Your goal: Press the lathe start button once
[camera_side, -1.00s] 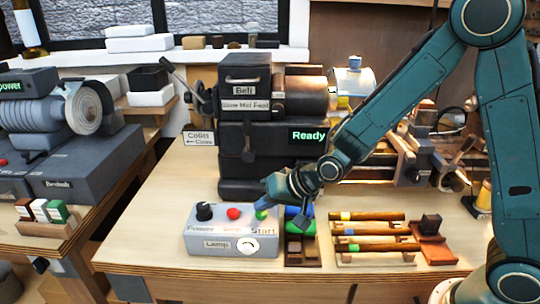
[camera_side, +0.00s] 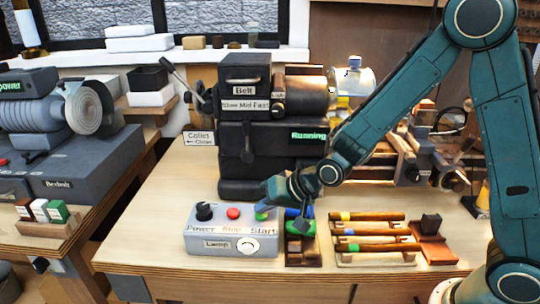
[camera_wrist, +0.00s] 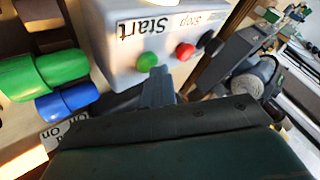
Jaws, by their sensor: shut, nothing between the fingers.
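The grey control box (camera_side: 225,248) stands at the front of the bench, with a black Power knob (camera_side: 204,211), a red Stop button (camera_side: 233,213) and a green Start button (camera_side: 262,215). The lathe headstock (camera_side: 245,130) behind it has a display (camera_side: 309,135) reading "Running". My gripper (camera_side: 268,205) is shut and empty, its tip at the Start button in the side view. In the wrist view the fingertips (camera_wrist: 158,72) are just beside the green button (camera_wrist: 148,61); I cannot tell whether they touch it.
Green and blue cylinders (camera_side: 300,226) sit in a holder right of the box. Several wooden-handled tools (camera_side: 375,230) lie on a rack farther right. Another machine (camera_side: 85,160) stands on the left bench. Bare bench top lies left of the box.

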